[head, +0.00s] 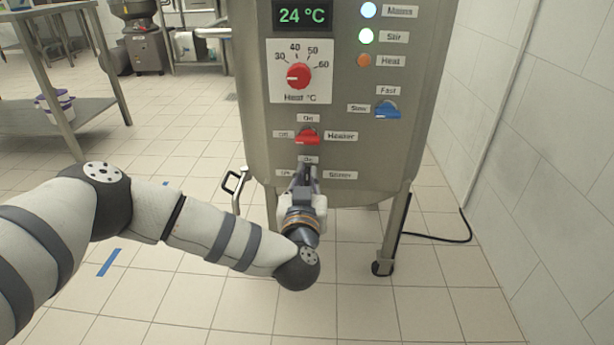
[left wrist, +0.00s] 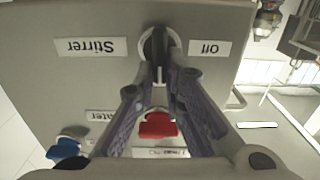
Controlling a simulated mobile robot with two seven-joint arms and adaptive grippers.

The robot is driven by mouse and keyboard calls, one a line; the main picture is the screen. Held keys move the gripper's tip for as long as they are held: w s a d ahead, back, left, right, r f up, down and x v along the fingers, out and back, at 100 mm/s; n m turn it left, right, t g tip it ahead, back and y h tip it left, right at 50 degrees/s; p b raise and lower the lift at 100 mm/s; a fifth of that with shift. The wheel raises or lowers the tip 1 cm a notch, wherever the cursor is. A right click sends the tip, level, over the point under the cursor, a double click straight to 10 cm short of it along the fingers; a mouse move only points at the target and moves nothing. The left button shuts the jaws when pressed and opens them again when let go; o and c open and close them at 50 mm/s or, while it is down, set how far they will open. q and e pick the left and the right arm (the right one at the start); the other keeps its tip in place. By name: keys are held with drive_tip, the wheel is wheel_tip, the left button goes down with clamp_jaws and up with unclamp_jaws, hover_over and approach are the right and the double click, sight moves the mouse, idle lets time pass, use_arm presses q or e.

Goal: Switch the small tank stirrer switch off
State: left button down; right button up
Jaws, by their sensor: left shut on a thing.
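The stirrer switch (left wrist: 149,46) is a dark round knob between the "Stirrer" and "Off" labels in the left wrist view, which is upside down. My left gripper (left wrist: 159,72) has its fingertips closed together on this knob. In the head view the left gripper (head: 304,176) is at the lower front of the steel tank (head: 345,100) and hides the switch. The "Stirrer" label (head: 340,175) is just right of it. I cannot tell which way the knob points. My right gripper is not in view.
The red heater switch (head: 308,136) sits just above, with the blue speed switch (head: 387,109) to its upper right. The red heat dial (head: 299,76) is higher up. A bent handle (head: 235,188) juts out at the tank's lower left. A tiled wall stands at the right.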

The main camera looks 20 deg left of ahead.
use_arm(q)
drive_tip(key=shift+r, duration=0.1)
drive_tip(key=n, duration=0.5)
drive_tip(key=a+f+n+p, duration=0.1)
drive_tip(key=n, duration=0.5)
drive_tip(key=f+n+p, duration=0.1)
drive_tip(key=n, duration=0.5)
drive_tip(key=shift+s+a, duration=0.25)
drive_tip(key=shift+a, duration=0.1)
drive_tip(key=shift+n, duration=0.5)
drive_tip(key=c, duration=1.7)
unclamp_jaws()
drive_tip(key=v, duration=1.2)
